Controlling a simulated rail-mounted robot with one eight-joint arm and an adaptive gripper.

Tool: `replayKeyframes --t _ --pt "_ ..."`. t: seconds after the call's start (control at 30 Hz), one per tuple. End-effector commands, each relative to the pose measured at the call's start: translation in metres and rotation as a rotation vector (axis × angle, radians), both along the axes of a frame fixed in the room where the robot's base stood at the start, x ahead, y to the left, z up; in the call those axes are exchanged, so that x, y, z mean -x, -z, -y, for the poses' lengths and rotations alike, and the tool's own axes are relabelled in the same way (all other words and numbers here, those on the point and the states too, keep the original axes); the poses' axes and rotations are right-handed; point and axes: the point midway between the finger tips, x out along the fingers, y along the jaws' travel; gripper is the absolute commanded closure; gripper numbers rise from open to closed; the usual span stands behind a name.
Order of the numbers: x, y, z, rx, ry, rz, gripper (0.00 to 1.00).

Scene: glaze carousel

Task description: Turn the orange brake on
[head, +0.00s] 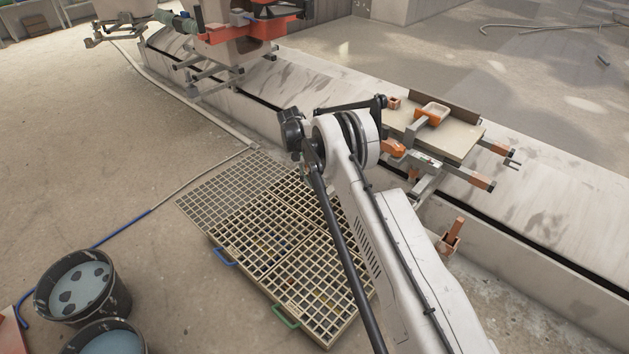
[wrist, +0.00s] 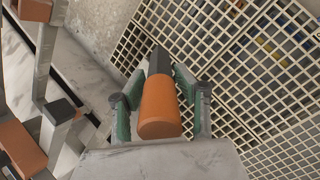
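In the wrist view an orange handle (wrist: 160,110) on a dark shaft, which looks like the brake, points up toward the camera. My gripper's two green-padded fingers (wrist: 162,85) stand on either side of it, so the handle lies between them. I cannot tell whether the pads touch it. In the head view the white arm reaches to the near side of the carousel station, and its raised joint hides the gripper. An orange part (head: 393,148) shows just right of that joint; I cannot tell whether it is the same handle.
An orange post (head: 452,235) stands by the curb. Floor grates (head: 270,230) lie below the arm. Buckets (head: 82,287) stand at lower left. Another station (head: 240,40) stands farther along the track.

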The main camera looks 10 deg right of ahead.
Motion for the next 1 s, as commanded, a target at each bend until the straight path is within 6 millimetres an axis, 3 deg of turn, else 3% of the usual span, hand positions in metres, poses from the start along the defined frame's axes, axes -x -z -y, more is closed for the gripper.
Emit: replayKeyframes --t 0.1,0.47,1.0 --pt "0.0 0.0 0.0 0.0 0.0 0.0 0.55" --pt "-0.003 -0.006 -0.002 0.0 0.0 -0.001 0.55" --pt "-0.04 -0.088 -0.027 0.0 0.0 -0.001 0.55"
